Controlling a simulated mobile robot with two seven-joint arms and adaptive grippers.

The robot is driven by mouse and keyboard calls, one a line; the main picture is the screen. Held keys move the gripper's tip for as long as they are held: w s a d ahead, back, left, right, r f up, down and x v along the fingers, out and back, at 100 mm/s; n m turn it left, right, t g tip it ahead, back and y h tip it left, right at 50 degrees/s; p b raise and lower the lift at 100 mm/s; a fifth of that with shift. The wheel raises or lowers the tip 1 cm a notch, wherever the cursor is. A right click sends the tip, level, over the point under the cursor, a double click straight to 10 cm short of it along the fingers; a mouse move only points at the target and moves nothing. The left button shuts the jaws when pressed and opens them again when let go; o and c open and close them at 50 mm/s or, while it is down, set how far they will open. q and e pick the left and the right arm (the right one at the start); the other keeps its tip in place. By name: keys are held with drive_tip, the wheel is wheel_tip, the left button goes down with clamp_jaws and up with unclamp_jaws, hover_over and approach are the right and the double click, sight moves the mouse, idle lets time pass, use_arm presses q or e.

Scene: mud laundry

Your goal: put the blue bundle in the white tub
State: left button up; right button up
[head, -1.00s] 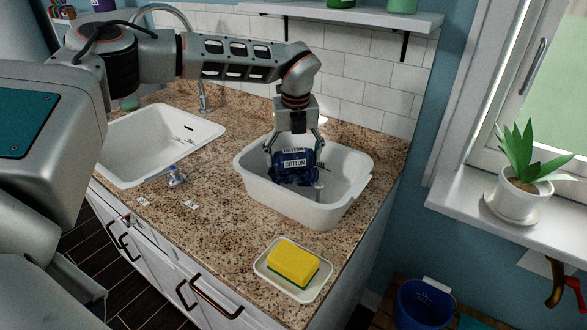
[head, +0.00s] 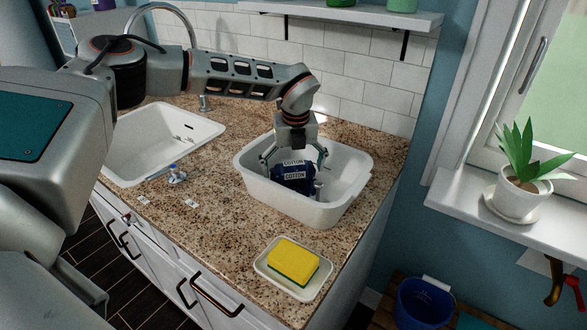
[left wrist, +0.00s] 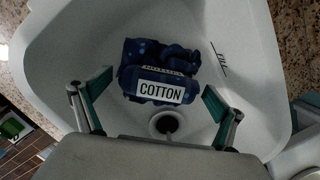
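The blue bundle (head: 297,181), dark blue with a white COTTON label, lies inside the white tub (head: 325,216) on the counter. In the left wrist view the bundle (left wrist: 160,74) rests on the tub floor beside a round dark drain, with the tub wall (left wrist: 55,65) around it. My left gripper (head: 294,163) points down into the tub, over the bundle. Its fingers are spread on either side of the bundle, and the left wrist view shows gaps between the fingers (left wrist: 157,88) and the cloth. My right gripper is not in view.
A white sink (head: 150,150) with a tap is left of the tub. A yellow sponge (head: 293,260) sits on a white dish in front. A potted plant (head: 523,170) stands on the windowsill at right. A blue bucket (head: 425,305) is below.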

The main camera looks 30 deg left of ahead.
use_arm(q)
drive_tip(key=shift+r, duration=0.1)
drive_tip(key=shift+r, duration=0.3)
drive_tip(key=r, duration=0.3)
drive_tip(key=s+r, duration=0.1)
drive_tip(key=r, duration=0.3)
drive_tip(key=d+r+b, duration=0.1)
drive_tip(key=r, duration=0.2)
drive_tip(key=shift+s+r, duration=0.15)
drive_tip(key=shift+r, duration=0.55)
